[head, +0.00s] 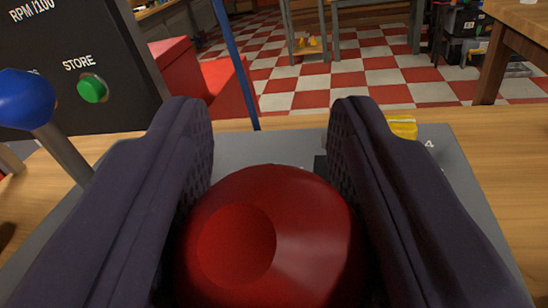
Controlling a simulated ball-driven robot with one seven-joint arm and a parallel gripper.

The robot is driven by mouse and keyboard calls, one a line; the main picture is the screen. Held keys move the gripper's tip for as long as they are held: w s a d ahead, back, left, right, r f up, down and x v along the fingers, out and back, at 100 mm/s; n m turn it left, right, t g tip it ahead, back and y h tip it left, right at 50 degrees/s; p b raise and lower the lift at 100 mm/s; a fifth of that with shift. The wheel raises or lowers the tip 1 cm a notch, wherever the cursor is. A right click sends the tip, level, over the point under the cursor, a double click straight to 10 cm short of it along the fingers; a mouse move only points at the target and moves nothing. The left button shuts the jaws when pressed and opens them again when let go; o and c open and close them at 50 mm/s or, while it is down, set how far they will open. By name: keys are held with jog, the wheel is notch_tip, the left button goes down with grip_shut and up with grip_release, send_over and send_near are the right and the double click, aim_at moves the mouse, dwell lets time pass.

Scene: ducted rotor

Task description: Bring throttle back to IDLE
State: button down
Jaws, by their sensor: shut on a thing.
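A large red knob (272,238) fills the lower middle of the head view, between the two dark fingers of my gripper (270,205). The fingers are shut on the red knob, one on its left side and one on its right. A grey panel (245,150) lies below and behind the knob. The knob's lever and slot are hidden by the knob and fingers. No IDLE marking can be read; only a "4" shows near the panel's right edge.
A blue ball-topped lever (25,98) stands to the left. Behind it is a dark box (70,60) with a green STORE button (92,88). A yellow object (403,127) sits behind the right finger. Wooden table (500,170) is bare at right.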

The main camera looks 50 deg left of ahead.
jog(key=shift+f+v, duration=0.25)
jog(key=shift+v, duration=1)
jog(key=shift+s+a, duration=0.1)
jog(key=c, duration=1)
grip_release()
jog(key=shift+c, duration=0.2)
jog(key=o, duration=0.4)
jog(key=shift+s+d+r, duration=0.2)
jog(key=shift+s+d, duration=0.1)
jog(key=shift+s, duration=0.15)
jog(key=shift+c, duration=0.2)
jog(key=shift+w+a+f, duration=0.15)
jog(key=p+v, duration=0.1)
jog(key=v, duration=0.6)
jog(key=shift+s+d, duration=0.25)
jog(key=shift+d, duration=0.1)
jog(key=shift+f, duration=0.1)
